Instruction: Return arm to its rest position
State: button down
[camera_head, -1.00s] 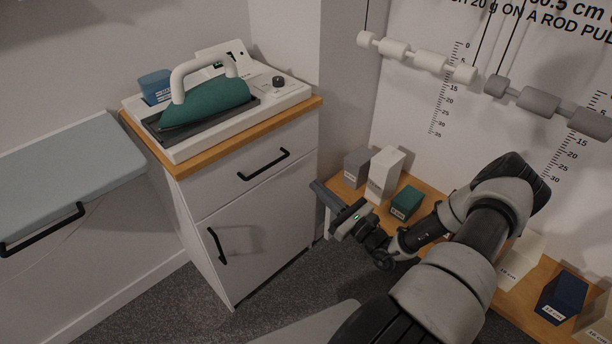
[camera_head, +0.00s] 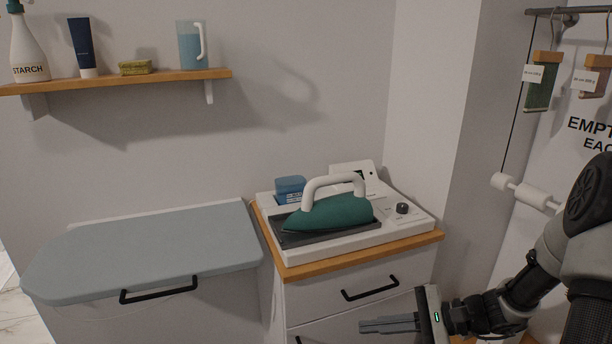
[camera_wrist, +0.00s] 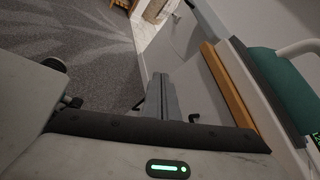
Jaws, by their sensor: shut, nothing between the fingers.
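My gripper (camera_head: 390,325) is at the lower right of the head view, in front of the drawer cabinet (camera_head: 358,302) and below its wooden top. Its fingers are together, point left and hold nothing. The closed fingers (camera_wrist: 161,100) also show in the wrist view, with carpet beyond them. My arm reaches in from the right edge of the head view, bent at the elbow.
A green iron (camera_head: 330,213) rests on a white station (camera_head: 390,222) on the cabinet. The ironing board (camera_head: 140,250) is at left. A wall shelf (camera_head: 150,78) holds several items. White weights (camera_head: 530,193) hang at right. Open carpet (camera_wrist: 75,45) shows in the wrist view.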

jog(key=s+a+r+n+t+h, duration=0.1)
jog(key=s+r+n+t+h, duration=0.1)
jog(key=s+r+n+h, duration=1.55)
notch_tip(320, 180, up, 23)
jog(key=m+y+p, duration=0.2)
jog(key=y+p, duration=0.2)
jog(key=p, duration=1.6)
jog(key=shift+w+m, duration=0.25)
jog(key=shift+m, duration=0.1)
